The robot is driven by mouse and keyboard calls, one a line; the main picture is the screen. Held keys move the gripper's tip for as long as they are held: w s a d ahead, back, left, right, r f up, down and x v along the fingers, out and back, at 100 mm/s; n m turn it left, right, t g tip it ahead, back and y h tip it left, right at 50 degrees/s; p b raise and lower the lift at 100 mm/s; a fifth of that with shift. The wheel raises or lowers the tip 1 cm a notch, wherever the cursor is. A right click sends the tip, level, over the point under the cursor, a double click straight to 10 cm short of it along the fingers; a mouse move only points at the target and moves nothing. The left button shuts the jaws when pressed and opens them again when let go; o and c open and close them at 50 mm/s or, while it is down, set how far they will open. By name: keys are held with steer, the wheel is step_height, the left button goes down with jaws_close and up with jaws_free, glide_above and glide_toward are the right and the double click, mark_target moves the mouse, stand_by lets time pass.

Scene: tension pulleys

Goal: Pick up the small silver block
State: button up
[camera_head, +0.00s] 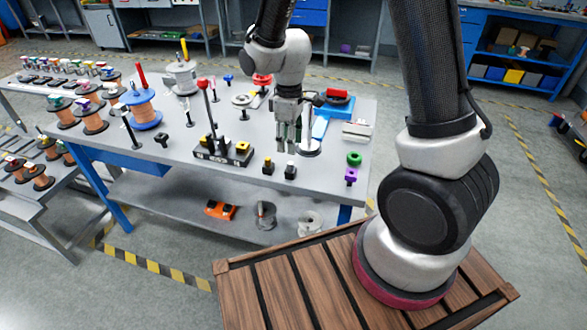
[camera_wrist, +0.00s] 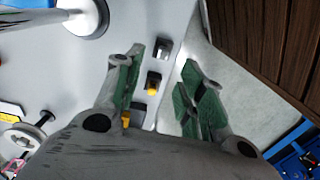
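A small block with a silver-grey top and dark body (camera_head: 290,170) stands near the front edge of the grey table, and it also shows in the wrist view (camera_wrist: 163,47). A similar dark block with a yellow top (camera_head: 267,167) stands to its left; the wrist view shows it (camera_wrist: 153,83) between the fingers. My gripper (camera_head: 286,145) is open and empty, pointing down over this part of the table. In the wrist view its green-padded fingers (camera_wrist: 162,62) spread to either side, with the silver block just beyond and between the tips. The gripper appears above the blocks, touching neither.
A black stand with red and yellow knobs (camera_head: 223,151) is left of the blocks. A green and purple piece (camera_head: 352,169) stands to the right. A round-based post (camera_head: 308,146) is close behind the gripper. A wooden slatted platform (camera_head: 315,290) is in front of the table.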

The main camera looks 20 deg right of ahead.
mark_target(291, 163)
steer(key=f, duration=0.7)
steer(key=shift+s+f, duration=0.2)
steer(key=shift+f, duration=0.15)
jaws_close()
